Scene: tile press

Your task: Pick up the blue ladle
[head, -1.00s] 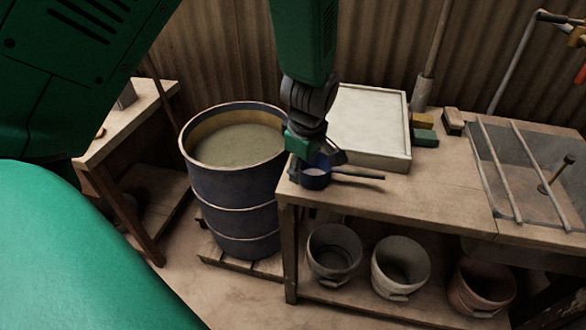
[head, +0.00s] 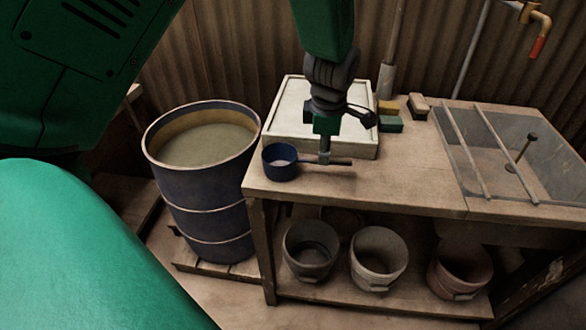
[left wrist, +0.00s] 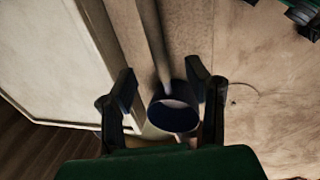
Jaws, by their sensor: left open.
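The blue ladle (head: 279,168) lies on the wooden workbench near its left front corner, its handle pointing right. In the left wrist view its round cup (left wrist: 174,116) shows close to the gripper, with the handle running up the picture. My left gripper (head: 325,155) is over the handle, just right of the cup. Its two open fingers (left wrist: 160,72) stand on either side of the ladle in the left wrist view, with no grip on it. Whether a finger touches the handle, I cannot tell.
A pale shallow tray (head: 362,151) lies just behind the ladle. A blue drum (head: 203,212) of murky liquid stands left of the workbench (head: 400,180). Blocks (head: 390,123) lie right of the tray. A sink (head: 510,155) is at the right. Several buckets stand on the lower shelf.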

